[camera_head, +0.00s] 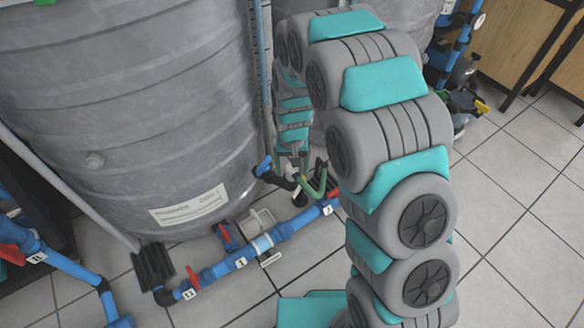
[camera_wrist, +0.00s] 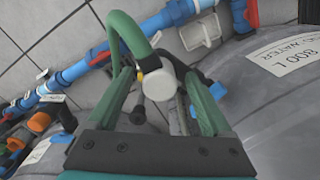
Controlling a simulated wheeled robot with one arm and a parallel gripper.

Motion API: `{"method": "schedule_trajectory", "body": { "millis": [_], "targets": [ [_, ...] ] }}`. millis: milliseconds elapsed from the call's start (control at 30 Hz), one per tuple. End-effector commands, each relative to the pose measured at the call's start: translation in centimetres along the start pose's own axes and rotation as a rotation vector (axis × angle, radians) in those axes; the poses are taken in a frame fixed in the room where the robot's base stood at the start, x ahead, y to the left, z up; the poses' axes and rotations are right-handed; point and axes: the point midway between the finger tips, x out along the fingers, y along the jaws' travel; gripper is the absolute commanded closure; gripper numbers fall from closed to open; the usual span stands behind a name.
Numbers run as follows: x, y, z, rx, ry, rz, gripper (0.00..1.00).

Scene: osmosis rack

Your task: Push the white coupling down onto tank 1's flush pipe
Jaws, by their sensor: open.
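A white round coupling (camera_wrist: 158,84) with a green hose (camera_wrist: 128,32) shows in the wrist view. It lies between the two green fingers of my gripper (camera_wrist: 159,78), which stand apart on either side of it. I cannot tell whether either finger touches it. In the head view my gripper (camera_head: 297,165) is beside the large grey tank (camera_head: 130,110), and the green hose (camera_head: 318,188) curves below it. I cannot make out the coupling there. Dark parts show beneath the coupling in the wrist view, but I cannot tell which is the flush pipe or whether the coupling sits on it.
A blue pipe (camera_head: 219,270) with a label and red valve handles runs along the floor by the tank. A blue valve handle (camera_head: 262,167) is close left of my gripper. A pale bracket (camera_head: 259,219) stands behind the pipe. Tiled floor (camera_head: 510,220) at the right is clear.

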Motion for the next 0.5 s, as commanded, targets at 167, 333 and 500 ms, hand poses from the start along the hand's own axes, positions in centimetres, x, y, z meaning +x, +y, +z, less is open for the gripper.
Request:
{"method": "schedule_trajectory", "body": {
  "millis": [167,333,500],
  "targets": [
    [0.0,0.0,0.0,0.000,0.000,0.000,0.16],
    [-0.7,0.0,-0.1,0.000,0.002,-0.001,0.16],
    [-2.7,0.0,-0.1,0.000,0.006,-0.002,0.16]
  ]
}}
